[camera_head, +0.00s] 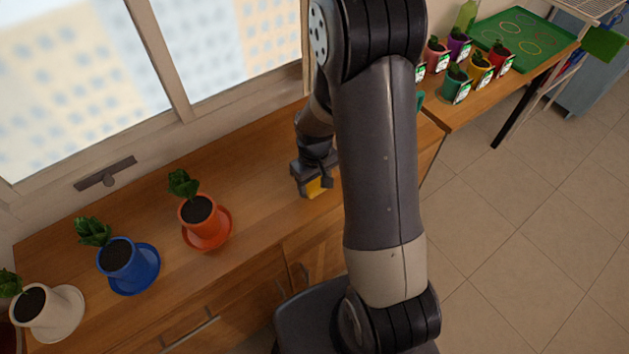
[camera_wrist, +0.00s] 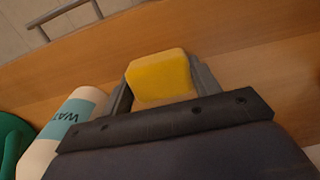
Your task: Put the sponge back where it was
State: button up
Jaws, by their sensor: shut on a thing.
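A yellow sponge (camera_wrist: 160,78) is between the two fingers of my gripper (camera_wrist: 160,85) in the wrist view. The fingers are shut on its sides. In the head view my gripper (camera_head: 314,178) is low over the wooden counter, with part of the yellow sponge (camera_head: 315,187) showing under it. I cannot tell whether the sponge touches the counter (camera_head: 262,165). My arm hides the counter just to the right of it.
A white bottle with a teal label (camera_wrist: 68,128) and a green thing (camera_wrist: 12,140) are left of my gripper in the wrist view. Orange (camera_head: 206,228), blue (camera_head: 128,265) and white (camera_head: 50,310) potted plants stand at the left. Several small pots (camera_head: 458,82) stand on the right table.

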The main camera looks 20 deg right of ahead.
aim_at(315, 182)
jog(key=shift+f, duration=0.1)
jog(key=shift+f, duration=0.2)
jog(key=o, duration=0.9)
jog(key=shift+r, duration=0.15)
jog(key=shift+o, duration=0.2)
notch_tip(315, 182, up, 12)
jog(key=shift+r, duration=0.15)
